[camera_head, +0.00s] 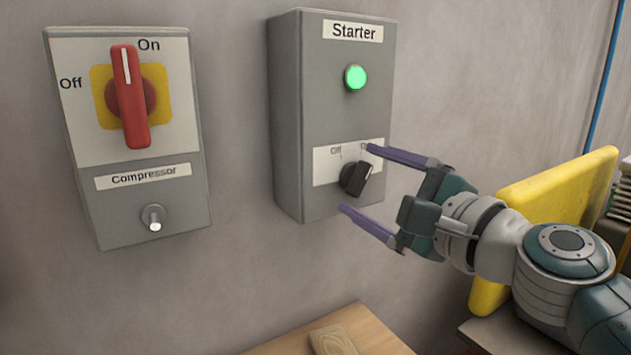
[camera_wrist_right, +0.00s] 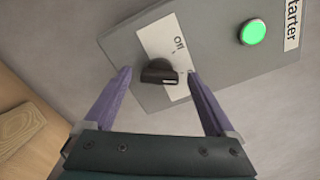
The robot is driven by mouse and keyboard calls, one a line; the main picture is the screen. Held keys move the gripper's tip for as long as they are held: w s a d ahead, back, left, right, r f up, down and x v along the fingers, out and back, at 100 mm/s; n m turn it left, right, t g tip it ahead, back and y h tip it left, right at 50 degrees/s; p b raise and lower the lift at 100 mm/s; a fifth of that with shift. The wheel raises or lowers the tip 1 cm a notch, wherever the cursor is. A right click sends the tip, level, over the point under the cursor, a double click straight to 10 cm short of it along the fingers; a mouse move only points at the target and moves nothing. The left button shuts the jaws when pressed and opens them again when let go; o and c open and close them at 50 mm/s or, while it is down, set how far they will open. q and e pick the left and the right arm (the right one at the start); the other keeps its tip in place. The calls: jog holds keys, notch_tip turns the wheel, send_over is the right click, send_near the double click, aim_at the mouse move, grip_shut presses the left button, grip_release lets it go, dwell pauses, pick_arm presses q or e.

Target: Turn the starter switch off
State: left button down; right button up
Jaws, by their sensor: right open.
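The grey Starter box (camera_head: 296,120) is on the wall in the middle of the head view, with a lit green lamp (camera_head: 355,77) near its top. Its black starter switch (camera_head: 356,179) sits on a white plate marked Off at left and On at right; its knob leans toward the On side. My right gripper (camera_head: 355,179) is open, its purple fingers above and below the switch, apart from it as far as I can tell. In the right wrist view the switch (camera_wrist_right: 159,72) shows between the two fingertips (camera_wrist_right: 158,73). My left gripper is not in view.
A grey Compressor box (camera_head: 150,205) with a red rotary handle (camera_head: 130,97) turned to On is on the wall to the left. A wooden surface (camera_head: 330,320) with a wood block (camera_head: 333,341) is below. A yellow panel (camera_head: 555,190) stands behind my right arm.

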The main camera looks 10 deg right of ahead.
jog(key=shift+w+a, duration=0.1)
jog(key=shift+w, duration=0.1)
jog(key=c, duration=1.4)
